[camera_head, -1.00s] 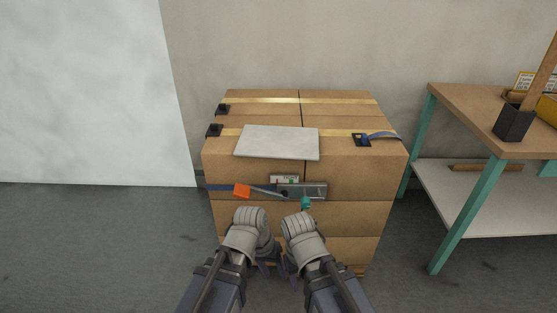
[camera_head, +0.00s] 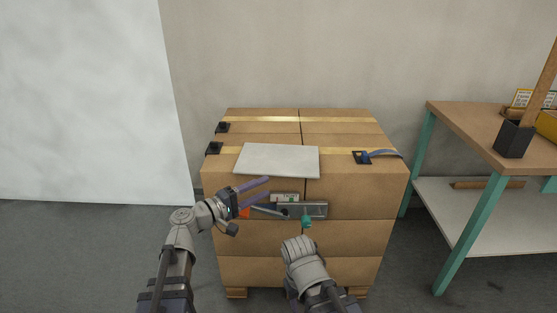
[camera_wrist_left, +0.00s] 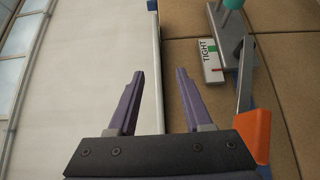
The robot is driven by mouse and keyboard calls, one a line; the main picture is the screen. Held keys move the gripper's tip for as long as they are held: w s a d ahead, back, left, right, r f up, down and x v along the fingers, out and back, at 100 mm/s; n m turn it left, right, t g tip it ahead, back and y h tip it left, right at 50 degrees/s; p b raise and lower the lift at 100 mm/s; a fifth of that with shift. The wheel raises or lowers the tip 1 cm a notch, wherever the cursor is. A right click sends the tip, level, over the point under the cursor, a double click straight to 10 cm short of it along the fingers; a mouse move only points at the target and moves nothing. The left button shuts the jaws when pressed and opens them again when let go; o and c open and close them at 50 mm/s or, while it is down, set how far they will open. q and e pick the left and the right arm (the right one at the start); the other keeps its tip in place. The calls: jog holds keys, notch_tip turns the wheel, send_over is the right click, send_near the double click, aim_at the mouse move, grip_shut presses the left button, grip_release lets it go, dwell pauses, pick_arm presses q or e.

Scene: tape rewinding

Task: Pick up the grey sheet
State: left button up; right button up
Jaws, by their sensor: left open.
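The grey sheet (camera_head: 277,160) is a flat pale rectangle lying on top of the front of a strapped carton stack (camera_head: 340,180), its near edge at the front top edge. In the left wrist view the sheet (camera_wrist_left: 95,80) fills much of the left side as a pale surface with a bright edge. My left gripper (camera_head: 272,197) is open and empty, just in front of and below the sheet's near edge. Its two purple fingers also show in the left wrist view (camera_wrist_left: 160,75), with nothing held between them. My right arm's wrist stands low before the cartons; its fingers are hidden.
A metal tensioner (camera_head: 313,209) with a teal knob, a white "TIGHT" gauge (camera_wrist_left: 210,57) and an orange piece (camera_wrist_left: 253,133) sit on the cartons' front face. Yellow straps cross the top. A bench (camera_head: 460,123) with teal legs stands at right; the floor between is clear.

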aim_at(282, 176)
pick_arm(q)
jog(key=x, duration=0.8)
jog(key=shift+w+a+r+p, duration=0.25)
jog(key=shift+w+r+p, duration=0.05)
jog(key=shift+c, duration=0.2)
grip_shut()
